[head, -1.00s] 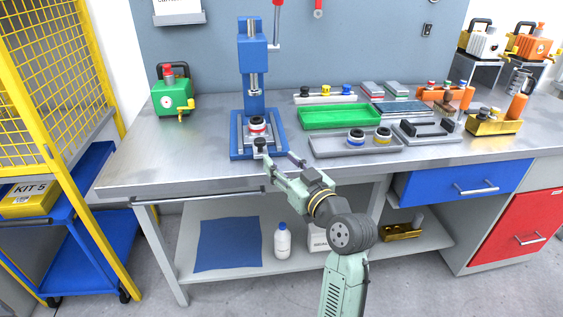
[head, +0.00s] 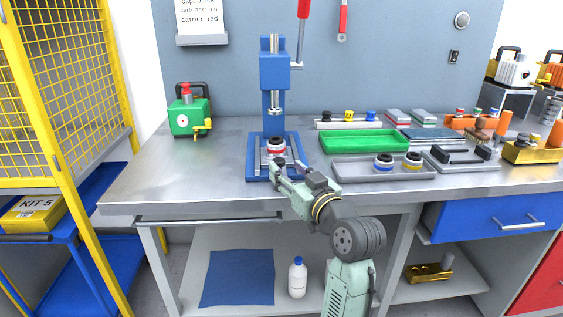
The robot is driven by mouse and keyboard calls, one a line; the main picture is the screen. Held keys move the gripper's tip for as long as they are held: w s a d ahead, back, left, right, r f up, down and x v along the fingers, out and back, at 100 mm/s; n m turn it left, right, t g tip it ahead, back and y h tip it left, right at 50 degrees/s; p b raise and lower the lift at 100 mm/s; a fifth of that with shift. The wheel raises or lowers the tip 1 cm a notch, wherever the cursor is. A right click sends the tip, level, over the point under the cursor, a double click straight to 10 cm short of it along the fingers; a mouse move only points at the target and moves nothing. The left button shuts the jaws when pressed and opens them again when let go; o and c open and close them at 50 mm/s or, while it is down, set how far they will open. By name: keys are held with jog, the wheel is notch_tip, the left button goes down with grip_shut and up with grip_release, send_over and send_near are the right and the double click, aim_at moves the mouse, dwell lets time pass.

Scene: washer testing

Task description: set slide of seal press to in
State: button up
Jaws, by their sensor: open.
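The blue seal press (head: 275,72) stands upright on the steel bench. Its slide sits low in the blue base frame and carries a round part (head: 276,147) with a dark top and red and white bands. This part is in front of the column, below the raised ram (head: 275,101). My gripper (head: 276,167) is open at the front of the press base, just in front of the round part. The front of the slide and its dark handle are mostly hidden by my fingers, so I cannot tell if they touch.
A green pump box (head: 190,115) stands left of the press. To the right are a green tray (head: 365,141) and a grey tray (head: 350,170) with round parts. A red-handled lever (head: 303,10) rises at the press's right. The bench front left is clear.

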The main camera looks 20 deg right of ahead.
aim_at(281, 164)
jog(key=shift+w+a+p, duration=0.15)
jog(key=shift+w, duration=0.85)
jog(key=shift+w+a+p, duration=0.1)
jog(key=shift+w+p, duration=0.05)
jog(key=shift+w, duration=0.85)
jog(key=shift+c, duration=0.3)
grip_shut()
